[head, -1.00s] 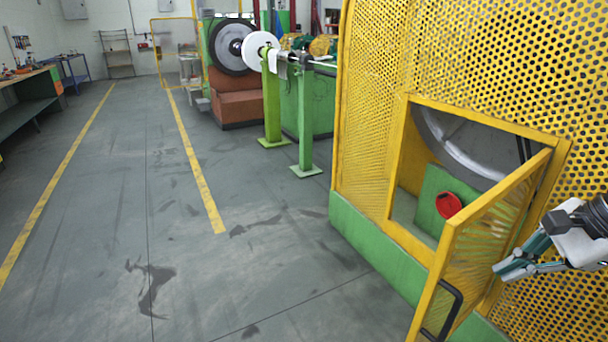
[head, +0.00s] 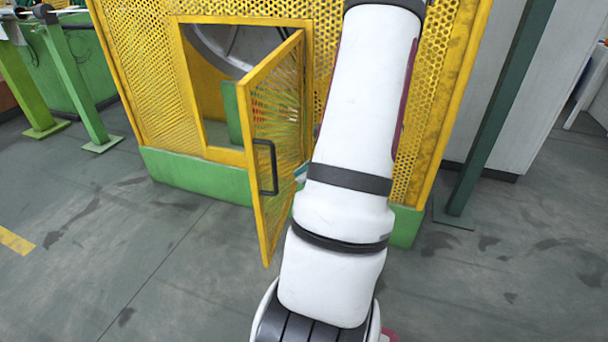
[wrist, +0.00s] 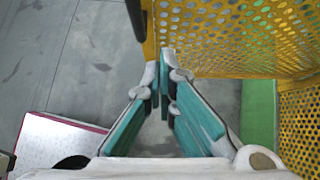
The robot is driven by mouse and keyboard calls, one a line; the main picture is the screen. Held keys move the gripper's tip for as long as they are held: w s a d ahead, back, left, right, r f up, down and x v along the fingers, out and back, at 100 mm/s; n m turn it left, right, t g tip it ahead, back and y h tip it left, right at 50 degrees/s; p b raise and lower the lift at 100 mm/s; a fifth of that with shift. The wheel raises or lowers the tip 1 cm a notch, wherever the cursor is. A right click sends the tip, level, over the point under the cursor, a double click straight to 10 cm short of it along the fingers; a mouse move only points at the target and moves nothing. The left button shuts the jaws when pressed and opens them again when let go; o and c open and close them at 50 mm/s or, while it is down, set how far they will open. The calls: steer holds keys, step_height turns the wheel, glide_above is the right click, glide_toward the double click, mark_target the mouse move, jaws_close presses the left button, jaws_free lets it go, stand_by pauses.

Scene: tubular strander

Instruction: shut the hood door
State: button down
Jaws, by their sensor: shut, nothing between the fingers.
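The hood door (head: 277,140), a yellow-framed mesh panel, stands wide open in the head view. It hangs from the right side of the opening (head: 212,85) and juts out toward me. Its black handle (head: 267,168) is near the free edge. In the wrist view the door's mesh (wrist: 225,35) fills the top. My gripper (wrist: 166,78) is shut and empty, with teal fingers pointing at the door's frame. In the head view it is on the right side of the door, mostly hidden behind my white arm. I cannot tell whether the fingertips touch the door.
The yellow mesh hood (head: 150,90) stands on a green base (head: 195,178). Inside the opening part of a grey wheel (head: 225,45) shows. A dark green post (head: 500,105) stands to the right and green stands (head: 70,90) to the left. The floor before the hood is clear.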

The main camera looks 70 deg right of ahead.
mark_target(275, 183)
steer(key=shift+w+a+f+b, duration=0.3)
steer(key=shift+w+f, duration=0.35)
steer(key=shift+w, duration=0.65)
steer(key=shift+w+a+f+b, duration=0.3)
steer(key=shift+w+f, duration=0.4)
steer(key=shift+w, duration=0.6)
steer(key=shift+w+a+f+b, duration=0.25)
steer(key=shift+w+f, duration=0.4)
steer(key=shift+w, duration=0.65)
steer(key=shift+w, duration=0.1)
